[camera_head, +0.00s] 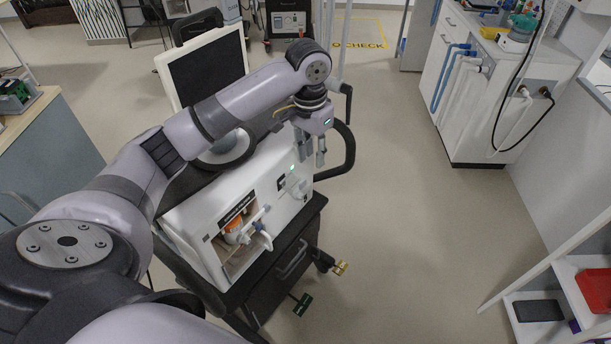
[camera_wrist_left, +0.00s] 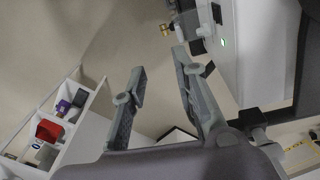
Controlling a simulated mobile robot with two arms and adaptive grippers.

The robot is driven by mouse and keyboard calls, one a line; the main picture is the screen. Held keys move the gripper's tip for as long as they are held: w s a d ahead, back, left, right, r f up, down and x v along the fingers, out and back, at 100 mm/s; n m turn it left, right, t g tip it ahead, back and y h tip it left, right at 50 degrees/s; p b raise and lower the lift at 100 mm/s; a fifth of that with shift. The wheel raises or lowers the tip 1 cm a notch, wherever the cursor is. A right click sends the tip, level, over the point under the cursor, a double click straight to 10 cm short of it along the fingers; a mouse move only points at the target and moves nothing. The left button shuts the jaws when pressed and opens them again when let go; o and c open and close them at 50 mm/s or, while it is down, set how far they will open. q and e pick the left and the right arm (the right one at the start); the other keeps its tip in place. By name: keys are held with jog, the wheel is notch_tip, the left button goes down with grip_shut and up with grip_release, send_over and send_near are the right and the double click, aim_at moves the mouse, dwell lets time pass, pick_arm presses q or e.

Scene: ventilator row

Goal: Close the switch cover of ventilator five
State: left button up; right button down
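The ventilator (camera_head: 215,207) is a white box on a dark cart, with a tilted screen (camera_head: 205,68) behind. A small green light (camera_head: 291,168) glows on its front; the light also shows in the wrist view (camera_wrist_left: 222,42). A dark small part (camera_wrist_left: 217,13) sits beside that light; I cannot tell if it is the switch cover or how it stands. My left gripper (camera_head: 312,158) hangs over the ventilator's right end, fingers pointing down. In the wrist view its fingers (camera_wrist_left: 160,62) are apart with nothing between them. My right gripper is not in view.
White ports and fittings (camera_head: 262,232) stick out of the ventilator's front. A black handle (camera_head: 345,150) curves at its right end. Open floor (camera_head: 410,230) lies to the right. A white cabinet (camera_head: 500,100) and shelves (camera_head: 565,262) stand further right.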

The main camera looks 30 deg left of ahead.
pick_arm(q)
jog(key=n, duration=0.1)
send_near(302, 181)
jog(key=f+p, duration=0.1)
jog(key=f, duration=0.3)
jog(key=f+p, duration=0.1)
jog(key=f, duration=0.4)
jog(key=shift+w+d+f, duration=0.15)
jog(key=shift+w, duration=0.05)
jog(key=shift+c, duration=0.2)
grip_shut()
dwell(0.4)
